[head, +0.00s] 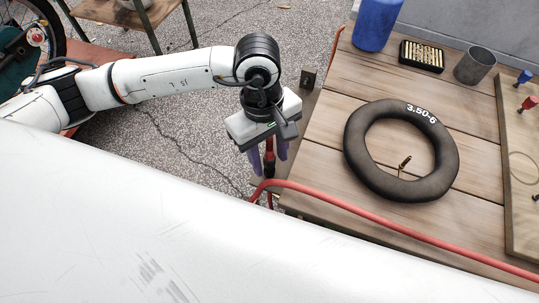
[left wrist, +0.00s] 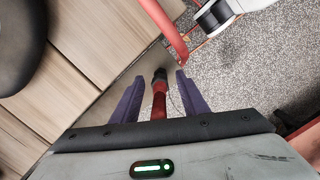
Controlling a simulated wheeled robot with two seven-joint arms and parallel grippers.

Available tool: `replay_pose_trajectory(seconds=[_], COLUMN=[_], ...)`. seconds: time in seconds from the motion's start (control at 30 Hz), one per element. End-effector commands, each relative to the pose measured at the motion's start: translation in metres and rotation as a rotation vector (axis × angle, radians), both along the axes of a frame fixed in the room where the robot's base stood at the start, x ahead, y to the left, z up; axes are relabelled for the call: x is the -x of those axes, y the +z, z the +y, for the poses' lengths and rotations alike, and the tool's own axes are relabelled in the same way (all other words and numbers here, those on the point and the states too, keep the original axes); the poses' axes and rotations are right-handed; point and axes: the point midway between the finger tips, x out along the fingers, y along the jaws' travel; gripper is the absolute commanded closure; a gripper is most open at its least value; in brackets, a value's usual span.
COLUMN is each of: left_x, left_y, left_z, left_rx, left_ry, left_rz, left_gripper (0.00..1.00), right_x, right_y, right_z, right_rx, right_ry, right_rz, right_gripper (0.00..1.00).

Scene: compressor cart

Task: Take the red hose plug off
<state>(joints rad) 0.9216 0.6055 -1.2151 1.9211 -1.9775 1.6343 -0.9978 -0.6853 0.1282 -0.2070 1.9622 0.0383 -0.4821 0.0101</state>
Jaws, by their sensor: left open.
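The red hose plug (head: 269,158) hangs at the left edge of the wooden table, a red body with a black part. In the left wrist view the plug (left wrist: 159,98) stands between the two purple fingers, its black end pointing away from the gripper. My left gripper (head: 269,153) is open, with one finger on each side of the plug; a gap shows on both sides in the left wrist view. A red hose (head: 365,213) passes close by the plug; how they join is hidden. My right gripper is not in view.
The table (head: 330,110) holds a black tyre (head: 362,153), a blue container (head: 373,22), a black box of brass pieces (head: 421,55) and a metal cup (head: 474,65). A wooden board (head: 519,215) with small fittings lies at right. Open gravel (head: 190,150) lies left of the table.

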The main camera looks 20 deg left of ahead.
Motion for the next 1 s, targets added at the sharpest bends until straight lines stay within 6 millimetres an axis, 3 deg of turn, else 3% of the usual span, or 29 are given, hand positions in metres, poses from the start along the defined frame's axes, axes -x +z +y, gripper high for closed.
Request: replay_pose_trajectory(seconds=[0.1,0.3,0.37,0.67,1.0], left_x=[0.000,0.000,0.000,0.000,-0.001], left_y=[0.000,0.000,0.001,0.005,0.067], left_z=[0.000,0.000,0.000,0.000,-0.001], left_rx=[0.000,0.001,0.001,0.001,0.002], left_ry=[0.000,-0.001,-0.001,-0.001,-0.002], left_rz=[0.000,0.000,0.000,0.000,-0.004], left_gripper=[0.60,0.93,1.00,1.00,1.00], right_x=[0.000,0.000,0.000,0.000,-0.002], right_y=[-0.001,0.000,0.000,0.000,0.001], right_z=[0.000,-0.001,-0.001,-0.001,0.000], right_rx=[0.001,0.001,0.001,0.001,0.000], right_ry=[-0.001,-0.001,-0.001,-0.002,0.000], right_rz=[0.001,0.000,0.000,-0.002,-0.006], right_gripper=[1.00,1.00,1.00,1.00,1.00])
